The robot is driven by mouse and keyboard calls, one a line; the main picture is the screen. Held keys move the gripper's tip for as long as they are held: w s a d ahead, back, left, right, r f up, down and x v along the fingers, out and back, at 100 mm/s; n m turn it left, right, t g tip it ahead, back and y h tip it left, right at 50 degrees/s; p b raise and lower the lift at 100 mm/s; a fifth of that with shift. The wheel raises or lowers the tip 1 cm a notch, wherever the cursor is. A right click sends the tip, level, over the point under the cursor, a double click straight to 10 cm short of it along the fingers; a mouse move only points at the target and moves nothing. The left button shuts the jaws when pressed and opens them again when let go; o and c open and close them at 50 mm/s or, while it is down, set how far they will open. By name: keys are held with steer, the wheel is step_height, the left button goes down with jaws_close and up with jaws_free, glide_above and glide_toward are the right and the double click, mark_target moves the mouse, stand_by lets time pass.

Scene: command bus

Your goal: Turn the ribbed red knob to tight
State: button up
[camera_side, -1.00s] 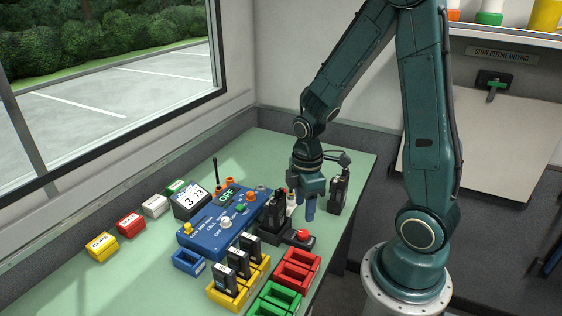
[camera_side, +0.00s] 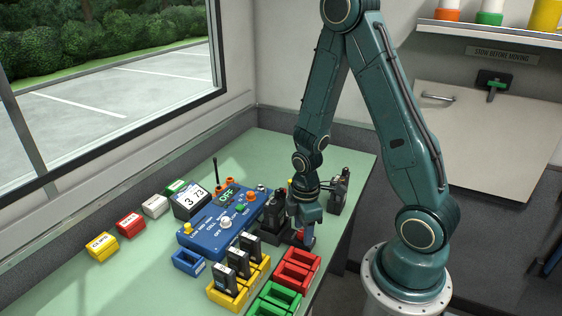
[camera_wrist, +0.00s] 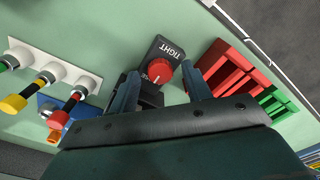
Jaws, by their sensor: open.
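The red knob (camera_wrist: 158,71) sits on a dark base plate (camera_wrist: 168,47) marked TIGHT, with a pale pointer line on its top. In the wrist view it lies between the two spread fingers of my gripper (camera_wrist: 160,76), one on each side, with no clear contact. In the side view my gripper (camera_side: 304,238) is low over the knob and hides most of it. My gripper is open and empty. The exact height of the fingertips over the knob is hard to tell.
A red tray (camera_side: 297,271) stands close to the knob, with a green tray (camera_side: 274,299) in front. A yellow rack (camera_side: 238,283) holds several black packs. A blue control box (camera_side: 222,220) stands to the left. Black radios (camera_side: 340,190) stand behind.

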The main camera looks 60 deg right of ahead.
steer(key=shift+f, duration=0.1)
steer(key=c, duration=1)
